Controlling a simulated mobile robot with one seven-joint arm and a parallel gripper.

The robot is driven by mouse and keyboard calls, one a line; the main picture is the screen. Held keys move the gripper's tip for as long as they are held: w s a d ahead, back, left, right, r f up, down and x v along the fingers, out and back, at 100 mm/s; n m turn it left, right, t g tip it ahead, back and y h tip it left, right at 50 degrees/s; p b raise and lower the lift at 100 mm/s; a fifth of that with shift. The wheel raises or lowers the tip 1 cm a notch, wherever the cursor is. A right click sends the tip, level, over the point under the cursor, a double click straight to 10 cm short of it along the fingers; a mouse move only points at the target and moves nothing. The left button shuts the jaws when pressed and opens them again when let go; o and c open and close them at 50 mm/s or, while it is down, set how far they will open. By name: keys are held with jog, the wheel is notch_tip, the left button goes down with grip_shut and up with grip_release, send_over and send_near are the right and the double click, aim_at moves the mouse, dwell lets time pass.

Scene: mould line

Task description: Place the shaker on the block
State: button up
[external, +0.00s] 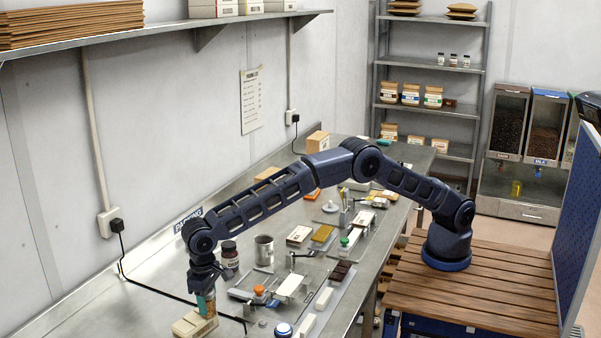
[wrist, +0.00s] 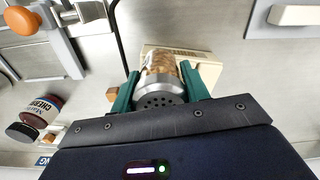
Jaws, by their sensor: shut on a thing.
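The shaker (wrist: 160,66) is a clear container with brown contents and a silver perforated cap. In the wrist view it sits between the two green fingers of my gripper (wrist: 160,88), which is shut on it. In the external view the shaker (external: 207,305) shows below my gripper (external: 204,292), near the front left of the bench. The cream block (external: 190,325) lies directly below it and also shows behind the shaker in the wrist view (wrist: 207,65). The shaker looks roughly upright over the block. I cannot tell whether they touch; the fingers and shaker hide part of the block.
A dark-capped jar (external: 229,257) and a metal cup (external: 264,250) stand behind my gripper. A fixture with an orange knob (external: 259,290) is to the right, near a blue-and-white button (external: 283,329). A black cord crosses the bench. Bare bench lies left of the block.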

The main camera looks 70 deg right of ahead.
jog(key=o, duration=1)
jog(key=shift+f, duration=0.1)
notch_tip(320, 180, up, 12)
jog(key=shift+r, duration=0.15)
